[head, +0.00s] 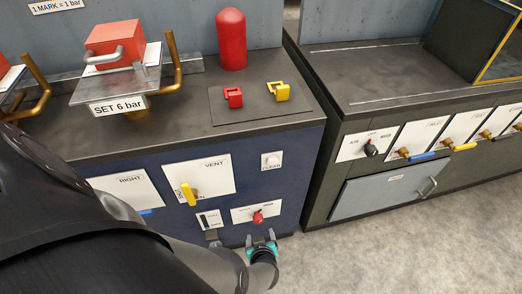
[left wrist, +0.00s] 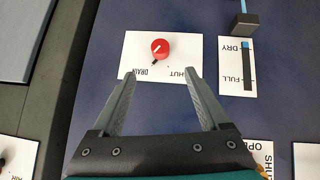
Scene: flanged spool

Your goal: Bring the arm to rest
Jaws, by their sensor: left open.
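My left gripper (head: 261,238) is open and empty in front of the blue cabinet's lower front. In the left wrist view my open fingers (left wrist: 161,80) point towards the red knob (left wrist: 160,48), which lies beyond and between the tips, apart from them. The knob sits on a white plate marked DRAIN and SHUT; in the head view the red knob (head: 258,217) shows just above the gripper. My left arm crosses the lower left of the head view and hides part of the cabinet. My right gripper is not in view.
The cabinet front carries a yellow VENT handle (head: 188,193), a CLEAR button (head: 271,160) and a DRY–FULL gauge (left wrist: 247,66). A grey drawer (head: 385,190) is at right. Floor at lower right is clear.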

